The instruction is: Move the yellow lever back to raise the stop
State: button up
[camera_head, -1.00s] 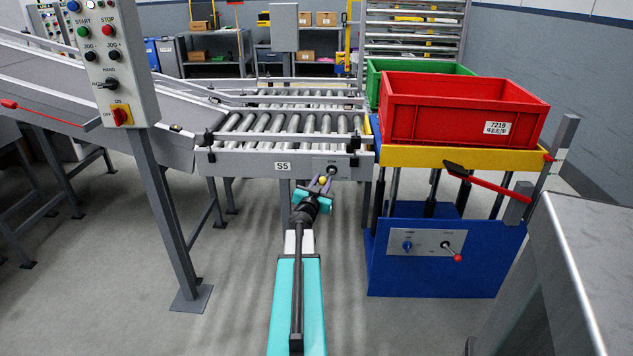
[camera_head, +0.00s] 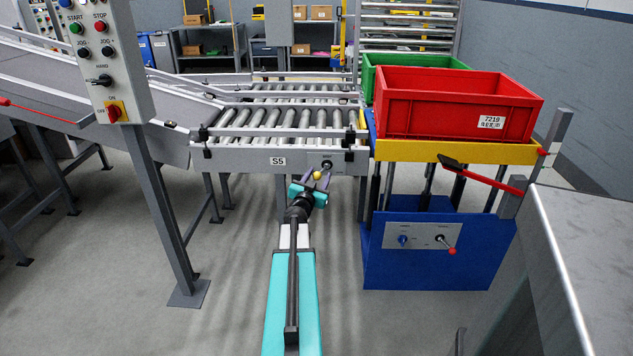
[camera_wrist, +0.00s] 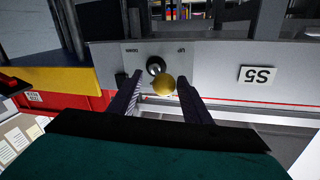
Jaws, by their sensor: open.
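The yellow lever knob (camera_head: 318,175) sticks out from a small grey panel on the roller conveyor's front frame, right of the S5 label. In the wrist view the round yellow knob (camera_wrist: 163,86) lies between my two fingers, just in front of its black pivot (camera_wrist: 156,66). The panel behind it has a small word on each side; the one on the right reads UP, upside down. My gripper (camera_head: 317,182) is open around the knob, and the wrist view shows a gap on both sides (camera_wrist: 160,78). I cannot make out the stop among the rollers.
The roller conveyor (camera_head: 235,158) runs behind the lever. A blue lift table (camera_head: 435,270) with a yellow top and a red crate (camera_head: 455,103) stands close on the right. A control box on a post (camera_head: 165,215) stands at left. Open floor lies between.

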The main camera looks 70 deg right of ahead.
jog(key=shift+w+a, duration=0.1)
jog(key=shift+a, duration=0.05)
jog(key=shift+a, duration=0.75)
jog(key=s+a+p, duration=0.1)
jog(key=a+p, duration=0.5)
jog(key=a, duration=0.5)
jog(key=shift+a, duration=0.4)
jog(key=shift+a, duration=0.1)
dwell(0.4)
